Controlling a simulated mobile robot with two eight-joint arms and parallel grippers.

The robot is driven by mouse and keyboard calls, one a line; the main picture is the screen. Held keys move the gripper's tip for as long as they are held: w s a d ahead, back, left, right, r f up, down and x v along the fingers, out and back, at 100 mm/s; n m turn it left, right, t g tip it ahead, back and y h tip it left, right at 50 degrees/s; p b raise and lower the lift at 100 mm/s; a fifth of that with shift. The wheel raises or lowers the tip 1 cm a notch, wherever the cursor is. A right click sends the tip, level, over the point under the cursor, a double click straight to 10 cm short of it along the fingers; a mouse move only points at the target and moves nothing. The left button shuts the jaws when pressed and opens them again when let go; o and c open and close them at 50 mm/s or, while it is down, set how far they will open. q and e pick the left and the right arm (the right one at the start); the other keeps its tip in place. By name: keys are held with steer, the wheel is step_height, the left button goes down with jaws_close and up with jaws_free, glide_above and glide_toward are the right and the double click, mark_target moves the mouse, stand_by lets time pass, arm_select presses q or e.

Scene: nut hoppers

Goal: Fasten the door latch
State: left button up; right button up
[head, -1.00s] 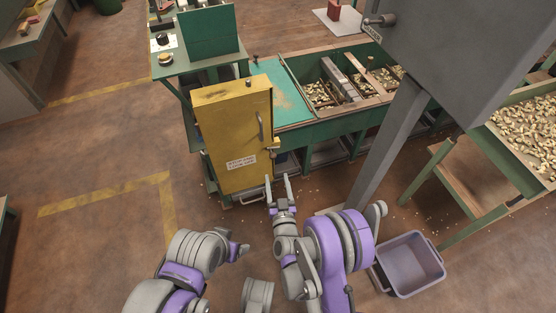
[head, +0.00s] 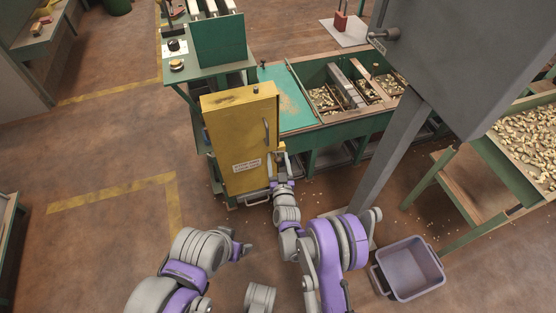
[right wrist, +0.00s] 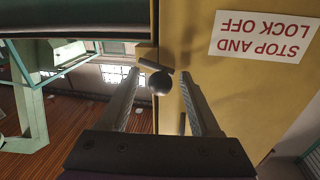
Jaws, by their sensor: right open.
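The yellow door (head: 235,135) with a vertical handle (head: 266,132) stands upright at the front of the green bench; it looks closed. The latch (head: 282,146) is at its right edge, partly hidden by my right gripper (head: 283,162). In the right wrist view, the latch's round dark knob (right wrist: 159,83) and short bar (right wrist: 156,66) show between the two fingers of my open right gripper (right wrist: 159,77). The fingers stand on either side of the knob; I cannot tell whether either touches it. My left gripper (head: 240,250) is low over the floor, its fingers not clear.
A grey post and box (head: 470,60) stand close to the right of my right arm. A grey bin (head: 410,268) is on the floor at lower right. Green hoppers of nuts (head: 535,135) are behind and right. The floor at left is free.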

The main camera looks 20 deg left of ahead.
jaws_close()
steer(key=shift+f+n+b, duration=0.4)
steer(key=shift+n+b, duration=0.1)
steer(key=shift+n, duration=0.7)
steer(key=shift+n+t, duration=0.3)
steer(key=shift+n, duration=0.3)
jaws_free()
steer(key=shift+a+y, duration=0.1)
steer(key=shift+y, duration=0.2)
